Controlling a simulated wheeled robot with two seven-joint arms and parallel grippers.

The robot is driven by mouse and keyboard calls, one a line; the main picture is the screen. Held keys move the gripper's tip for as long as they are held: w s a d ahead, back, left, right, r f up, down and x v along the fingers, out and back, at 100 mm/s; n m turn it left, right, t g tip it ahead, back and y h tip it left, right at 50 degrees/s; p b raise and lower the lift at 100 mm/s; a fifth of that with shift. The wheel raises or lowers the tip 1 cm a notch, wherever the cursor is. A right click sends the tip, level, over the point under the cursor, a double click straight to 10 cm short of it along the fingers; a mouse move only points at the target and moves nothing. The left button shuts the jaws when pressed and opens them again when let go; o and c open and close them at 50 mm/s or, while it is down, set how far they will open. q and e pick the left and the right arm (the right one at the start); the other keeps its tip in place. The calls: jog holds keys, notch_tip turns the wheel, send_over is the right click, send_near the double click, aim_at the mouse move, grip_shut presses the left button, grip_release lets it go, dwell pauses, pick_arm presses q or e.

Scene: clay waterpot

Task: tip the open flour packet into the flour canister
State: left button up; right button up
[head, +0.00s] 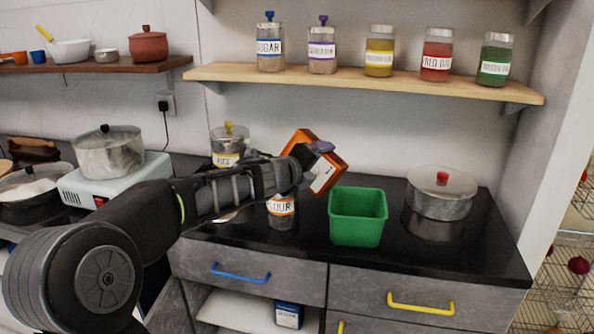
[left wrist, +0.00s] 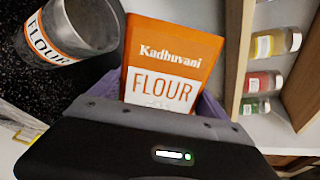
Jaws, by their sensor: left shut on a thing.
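The flour packet (head: 325,174), orange and white, is held in the air by my left gripper (head: 321,147). In the head view it is tilted, above and to the right of the flour canister (head: 281,207). The left wrist view shows the packet's printed face (left wrist: 170,68) between the jaws, with its lower part hidden by my gripper. The clear canister with its FLOUR label stands on the black counter, its top hidden by my arm in the head view. It also shows in the left wrist view (left wrist: 82,28), apart from the packet. My right gripper is not in view.
A green bin (head: 358,217) stands right of the canister, and a lidded pot (head: 441,194) farther right. The rice jar (head: 228,146) is behind my arm. A wooden shelf (head: 360,84) with several jars runs above. Black counter is free between bin and pot.

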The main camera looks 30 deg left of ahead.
pick_arm(q)
jog(key=shift+r, duration=0.1)
jog(key=shift+r+n+p, duration=0.2)
jog(key=shift+n+p, duration=0.3)
jog(key=shift+p, duration=0.7)
dwell(0.4)
jog(key=shift+a+r+n+h+p, duration=0.15)
jog(key=shift+r+n+h+p, duration=0.35)
jog(key=shift+p, duration=1.25)
jog(key=shift+a+r+n+p, duration=0.15)
jog(key=shift+r+n+p, duration=0.3)
jog(key=shift+p, duration=1.3)
jog(key=shift+r+h, duration=0.1)
jog(key=shift+h, duration=0.3)
